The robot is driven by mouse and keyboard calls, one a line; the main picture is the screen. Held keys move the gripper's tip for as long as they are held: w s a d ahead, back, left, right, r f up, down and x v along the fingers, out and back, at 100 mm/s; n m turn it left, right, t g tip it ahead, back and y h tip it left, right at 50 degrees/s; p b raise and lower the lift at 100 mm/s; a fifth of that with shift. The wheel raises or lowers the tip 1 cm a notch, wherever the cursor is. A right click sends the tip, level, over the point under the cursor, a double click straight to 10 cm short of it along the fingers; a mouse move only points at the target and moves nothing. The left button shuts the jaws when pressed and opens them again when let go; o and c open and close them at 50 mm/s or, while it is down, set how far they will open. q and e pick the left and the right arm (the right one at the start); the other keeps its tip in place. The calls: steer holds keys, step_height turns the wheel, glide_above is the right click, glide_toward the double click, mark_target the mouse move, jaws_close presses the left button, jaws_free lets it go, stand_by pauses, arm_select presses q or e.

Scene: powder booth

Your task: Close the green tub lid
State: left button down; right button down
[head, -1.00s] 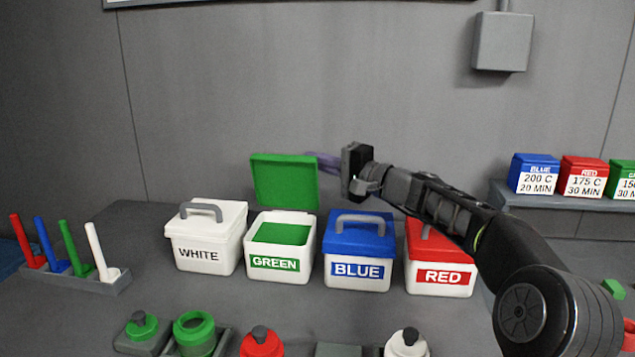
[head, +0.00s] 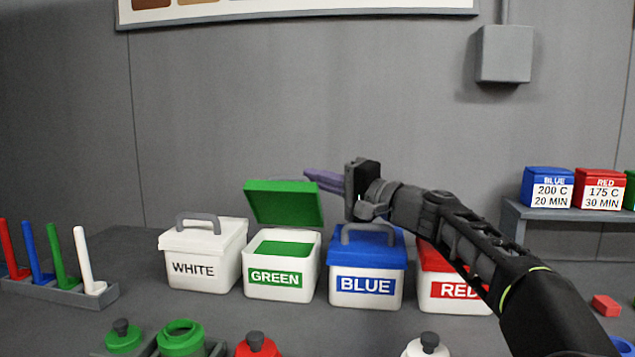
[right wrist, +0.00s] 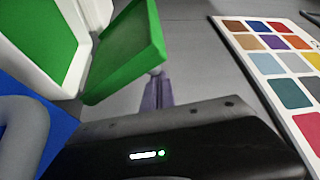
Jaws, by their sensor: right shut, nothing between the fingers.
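The green tub (head: 283,289) is a white box labelled GREEN with green powder inside. In the right wrist view the lid (right wrist: 125,50) stands beside the tub (right wrist: 97,15). My right gripper (head: 312,178) is shut and empty, with its purple fingers at the lid's upper right edge. In the right wrist view the fingers (right wrist: 157,94) are at the lid's back side, close to its edge; contact is unclear. My left gripper is not in view.
The closed white tub (head: 200,262) stands left, the closed blue tub (head: 366,286) and red tub (head: 452,292) right, under my arm. Scoops stand in a rack (head: 75,291) at far left. A colour chart (right wrist: 277,70) hangs on the wall.

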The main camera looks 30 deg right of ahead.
step_height(320, 180, up, 10)
steer(key=p, duration=0.4)
steer(key=shift+p, duration=0.3)
